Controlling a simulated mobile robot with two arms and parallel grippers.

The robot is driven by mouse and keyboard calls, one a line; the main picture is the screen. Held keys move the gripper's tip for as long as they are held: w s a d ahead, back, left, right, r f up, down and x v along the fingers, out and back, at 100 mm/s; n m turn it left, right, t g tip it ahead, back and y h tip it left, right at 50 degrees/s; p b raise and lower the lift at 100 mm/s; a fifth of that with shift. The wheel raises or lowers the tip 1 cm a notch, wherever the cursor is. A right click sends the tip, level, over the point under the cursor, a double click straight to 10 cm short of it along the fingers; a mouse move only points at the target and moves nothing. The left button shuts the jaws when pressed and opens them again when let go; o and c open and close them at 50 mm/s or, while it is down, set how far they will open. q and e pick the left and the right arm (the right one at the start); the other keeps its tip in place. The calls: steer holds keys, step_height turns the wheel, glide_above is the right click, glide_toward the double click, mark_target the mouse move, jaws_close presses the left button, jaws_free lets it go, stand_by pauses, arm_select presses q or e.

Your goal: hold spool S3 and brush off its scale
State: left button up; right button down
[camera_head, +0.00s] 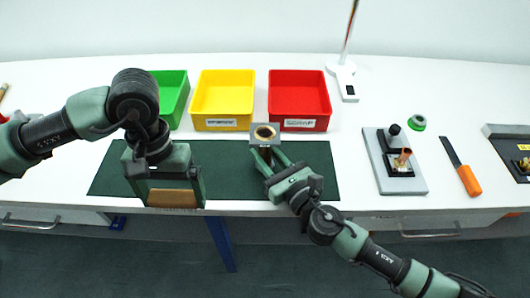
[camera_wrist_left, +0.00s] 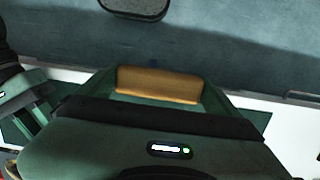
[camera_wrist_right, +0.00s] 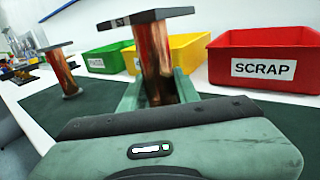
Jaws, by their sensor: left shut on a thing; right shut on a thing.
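My right gripper (camera_head: 268,163) is shut on a copper spool with a square grey flange on top (camera_head: 264,134), held upright over the far side of the mat. In the right wrist view its copper barrel (camera_wrist_right: 155,62) is between the fingers; the flange marking is too small to read fully. My left gripper (camera_head: 168,192) is shut on a tan wooden block (camera_wrist_left: 158,85), seemingly the brush; no bristles show. It is at the mat's near edge, left of the spool and apart from it. Any scale is too small to tell.
Green (camera_head: 172,92), yellow (camera_head: 222,92) and red (camera_head: 300,92) bins stand behind the dark mat (camera_head: 225,160). Another copper spool (camera_wrist_right: 64,72) stands left in the right wrist view. A grey fixture board (camera_head: 392,180), green ring (camera_head: 417,122) and orange-handled tool (camera_head: 468,180) lie right.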

arm_select(q)
steer(key=shift+f+b, duration=0.5)
arm_select(e)
steer(key=shift+f, duration=0.45)
stand_by(0.3)
stand_by(0.3)
steer(key=c, duration=1)
jaws_free()
steer(key=shift+f, duration=0.1)
steer(key=shift+c, duration=0.2)
jaws_close()
